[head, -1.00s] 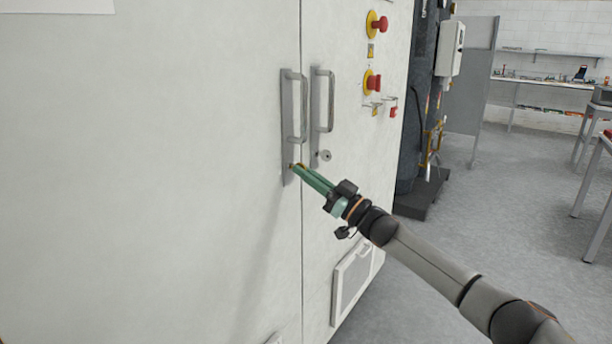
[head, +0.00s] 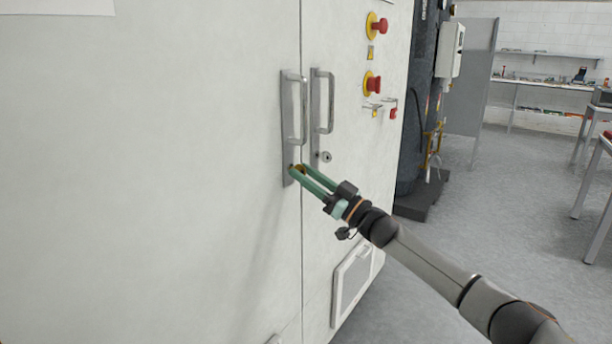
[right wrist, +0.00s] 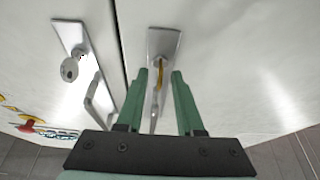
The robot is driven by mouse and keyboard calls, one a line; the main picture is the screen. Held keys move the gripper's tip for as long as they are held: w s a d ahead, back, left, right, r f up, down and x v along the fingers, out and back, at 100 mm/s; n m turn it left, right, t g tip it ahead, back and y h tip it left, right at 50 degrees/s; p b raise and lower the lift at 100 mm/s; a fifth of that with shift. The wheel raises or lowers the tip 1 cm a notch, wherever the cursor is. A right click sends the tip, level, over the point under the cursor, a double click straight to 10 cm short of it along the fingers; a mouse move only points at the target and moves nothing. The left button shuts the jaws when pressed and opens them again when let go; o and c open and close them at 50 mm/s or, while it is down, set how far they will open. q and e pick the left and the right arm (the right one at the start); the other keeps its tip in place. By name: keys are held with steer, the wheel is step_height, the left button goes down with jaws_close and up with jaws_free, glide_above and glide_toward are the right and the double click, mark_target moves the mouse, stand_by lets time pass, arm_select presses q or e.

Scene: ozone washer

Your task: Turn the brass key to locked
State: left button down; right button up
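The brass key (head: 300,167) sits in the lower end of the left door's handle plate (head: 288,126). In the right wrist view the brass key (right wrist: 160,76) shows as a thin yellow strip. My right gripper (head: 299,170) has two green fingers spread apart, with the key between their tips. In the right wrist view the right gripper (right wrist: 159,80) shows a gap on both sides of the key. I cannot tell from the plate whether the lock is locked. My left gripper is not in view.
A second handle plate (head: 315,120) with a silver key (head: 326,157) is on the right door, close to my fingers. The bar handle (head: 303,110) juts out above the brass key. Red emergency buttons (head: 375,84) are higher right. Open floor (head: 480,240) lies to the right.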

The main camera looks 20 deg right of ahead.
steer(key=v, duration=1.2)
steer(key=shift+s+d+f+p, duration=0.15)
steer(key=shift+p, duration=0.25)
